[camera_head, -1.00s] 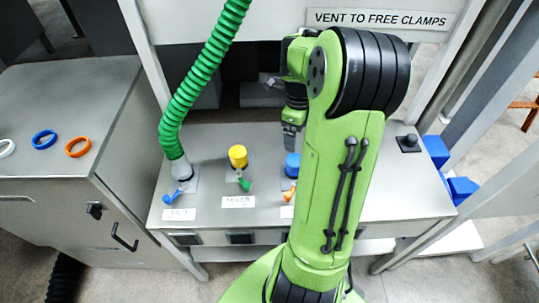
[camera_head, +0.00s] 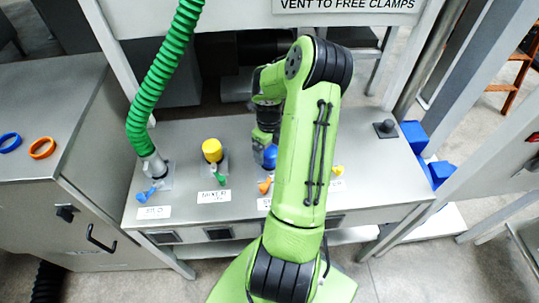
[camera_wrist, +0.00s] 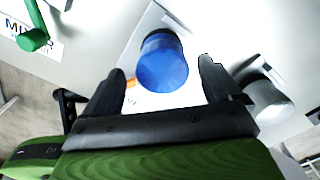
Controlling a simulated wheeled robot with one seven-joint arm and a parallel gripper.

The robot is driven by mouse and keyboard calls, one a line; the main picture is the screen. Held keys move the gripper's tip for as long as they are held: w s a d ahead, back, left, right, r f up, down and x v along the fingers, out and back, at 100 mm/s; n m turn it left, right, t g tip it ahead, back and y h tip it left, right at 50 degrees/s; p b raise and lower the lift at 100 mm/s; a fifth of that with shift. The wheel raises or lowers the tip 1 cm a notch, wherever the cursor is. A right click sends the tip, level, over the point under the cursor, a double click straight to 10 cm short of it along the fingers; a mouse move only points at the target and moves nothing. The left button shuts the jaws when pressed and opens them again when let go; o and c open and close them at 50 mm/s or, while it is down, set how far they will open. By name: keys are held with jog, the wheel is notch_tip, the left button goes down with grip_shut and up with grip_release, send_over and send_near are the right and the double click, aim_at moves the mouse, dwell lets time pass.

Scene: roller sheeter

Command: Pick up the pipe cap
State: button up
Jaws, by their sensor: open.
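A blue pipe cap (camera_head: 270,157) sits on a pipe stub on the grey bench, partly behind my arm. In the wrist view the blue cap (camera_wrist: 164,62) shows between the two black fingers. My gripper (camera_wrist: 162,72) is open, with one finger on each side of the cap and nothing held. In the head view my gripper (camera_head: 264,137) is just behind and above the cap, partly hidden by my arm. Whether a finger touches the cap I cannot tell. A yellow cap (camera_head: 212,150) stands on a stub to the left.
A green hose (camera_head: 160,90) runs down to the bench's left fitting. Small coloured handles, including an orange one (camera_head: 265,186), stand in front of the stubs. A grey metallic cylinder (camera_wrist: 265,95) is right of the fingers. A black knob (camera_head: 386,127) is at the bench's right.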

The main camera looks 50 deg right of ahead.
aim_at(270, 150)
notch_tip(270, 150, down, 3)
jog(key=shift+d+f, duration=0.15)
jog(key=shift+c, duration=0.3)
jog(key=c, duration=1)
notch_tip(270, 150, up, 10)
jog(key=shift+r+p, duration=0.1)
jog(key=shift+p, duration=0.55)
